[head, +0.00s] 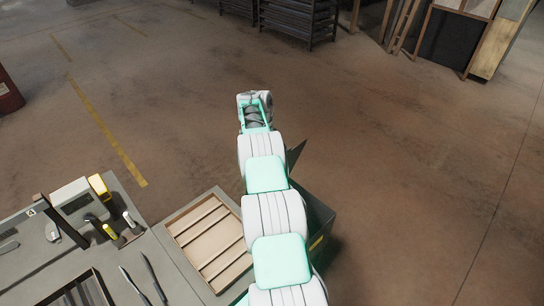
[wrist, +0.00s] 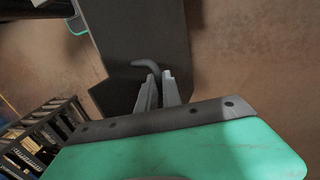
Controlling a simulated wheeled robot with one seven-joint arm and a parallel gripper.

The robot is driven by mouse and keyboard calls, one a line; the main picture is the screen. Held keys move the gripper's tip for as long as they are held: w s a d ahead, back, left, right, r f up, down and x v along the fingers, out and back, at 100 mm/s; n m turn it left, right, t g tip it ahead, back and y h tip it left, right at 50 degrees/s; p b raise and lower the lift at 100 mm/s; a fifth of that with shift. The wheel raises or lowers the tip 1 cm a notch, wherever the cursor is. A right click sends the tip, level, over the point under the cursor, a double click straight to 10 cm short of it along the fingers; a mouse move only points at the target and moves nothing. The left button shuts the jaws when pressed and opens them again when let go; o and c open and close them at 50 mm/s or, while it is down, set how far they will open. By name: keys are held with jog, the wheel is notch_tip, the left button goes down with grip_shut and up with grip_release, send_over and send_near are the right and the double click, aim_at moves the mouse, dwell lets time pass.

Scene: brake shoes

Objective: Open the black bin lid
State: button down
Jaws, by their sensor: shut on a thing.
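The black bin (head: 320,222) stands on the floor at the right end of the workbench, mostly hidden behind my arm in the head view. A dark pointed corner, which looks like the bin lid (head: 296,155), sticks out to the right of my arm, apparently tilted up. In the wrist view the lid is a broad dark panel (wrist: 140,35) with a curved grey handle (wrist: 146,65). My gripper (wrist: 158,80) is shut on this handle at the lower part of the panel. The fingers are hidden in the head view.
The workbench (head: 165,268) at lower left carries a slatted wooden tray (head: 178,225), a scale-like device (head: 72,197) and tools. A dark rack (head: 300,20) stands far back. The floor (head: 420,170) to the right is clear.

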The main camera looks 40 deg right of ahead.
jog(key=shift+w+d+r, duration=0.1)
jog(key=shift+w+d, duration=0.05)
jog(key=shift+w, duration=0.1)
jog(key=c, duration=1.5)
grip_release()
jog(key=shift+w+a, duration=0.15)
jog(key=shift+a, duration=0.05)
jog(key=r+b, duration=0.2)
jog(key=r, duration=0.1)
jog(key=shift+s+a+r, duration=0.1)
jog(key=shift+s+a, duration=0.05)
jog(key=shift+s, duration=0.05)
jog(key=s+a+r+b, duration=0.1)
jog(key=r, duration=0.1)
jog(key=s+a+r+b, duration=0.1)
jog(key=s+r+b, duration=0.1)
jog(key=r+b, duration=0.1)
jog(key=shift+s+a+r, duration=0.35)
jog(key=shift+a, duration=0.05)
jog(key=s+a+r+b, duration=0.1)
jog(key=s, duration=0.1)
jog(key=s+a+r+b, duration=0.1)
jog(key=s+a, duration=0.1)
jog(key=s+a+r+b, duration=0.2)
jog(key=s, duration=0.1)
jog(key=shift+a, duration=0.25)
